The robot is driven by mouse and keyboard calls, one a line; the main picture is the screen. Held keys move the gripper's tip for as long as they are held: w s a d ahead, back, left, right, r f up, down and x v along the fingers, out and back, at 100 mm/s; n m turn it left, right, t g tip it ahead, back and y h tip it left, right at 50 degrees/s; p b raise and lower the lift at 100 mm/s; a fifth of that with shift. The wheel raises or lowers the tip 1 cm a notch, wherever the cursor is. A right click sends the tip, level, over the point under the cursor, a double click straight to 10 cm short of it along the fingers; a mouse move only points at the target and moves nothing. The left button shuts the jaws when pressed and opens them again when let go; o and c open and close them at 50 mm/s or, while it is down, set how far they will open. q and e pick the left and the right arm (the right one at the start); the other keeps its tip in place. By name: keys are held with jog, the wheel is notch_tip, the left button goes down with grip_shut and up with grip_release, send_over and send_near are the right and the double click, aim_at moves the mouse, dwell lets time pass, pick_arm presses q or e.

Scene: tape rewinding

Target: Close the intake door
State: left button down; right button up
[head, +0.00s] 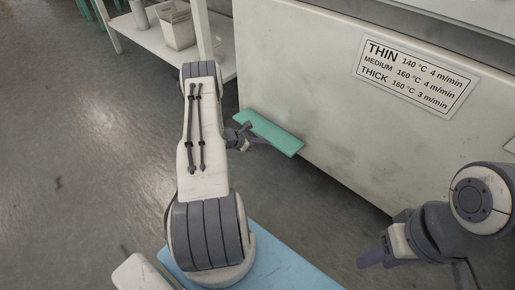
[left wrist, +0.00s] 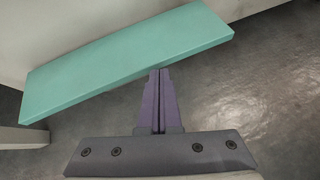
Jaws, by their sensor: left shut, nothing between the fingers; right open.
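A flat teal panel (head: 270,133), which appears to be the intake door, juts out from the lower part of the pale machine wall (head: 310,90). It also shows in the left wrist view (left wrist: 120,65), running slantwise along the wall. My left gripper (head: 262,139) is shut and empty. Its fingertips, also in the left wrist view (left wrist: 160,72), are at the panel's near edge; I cannot tell whether they touch it. My right gripper (head: 368,258) is open and empty at the lower right, apart from the panel. Part of its fingers is hidden.
A white sign (head: 416,78) with temperatures and speeds is on the machine wall. A pale shelf (head: 150,38) with a bin (head: 178,30) stands at the back left. A light blue surface (head: 285,268) lies below my left arm. The grey floor (head: 70,150) at left is clear.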

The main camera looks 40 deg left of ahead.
pick_arm(q)
jog(key=s+a+f+n+t+y, duration=0.1)
jog(key=s+a+f+n+y, duration=0.25)
jog(key=a+f, duration=0.25)
jog(key=b+x, duration=0.7)
jog(key=x, duration=0.4)
jog(key=shift+n+h, duration=0.35)
jog(key=shift+h, duration=0.1)
jog(key=r, duration=0.2)
jog(key=s+r, duration=0.1)
jog(key=r, duration=0.2)
jog(key=shift+d+r, duration=0.1)
pick_arm(e)
notch_tip(320, 180, down, 8)
pick_arm(q)
jog(key=shift+r, duration=0.1)
pick_arm(e)
jog(key=shift+r, duration=0.1)
pick_arm(q)
jog(key=shift+s+r+g+p, duration=0.1)
jog(key=shift+r+g+p, duration=0.2)
jog(key=shift+p, duration=0.35)
pick_arm(e)
jog(key=shift+w+r, duration=0.15)
jog(key=shift+r, duration=0.5)
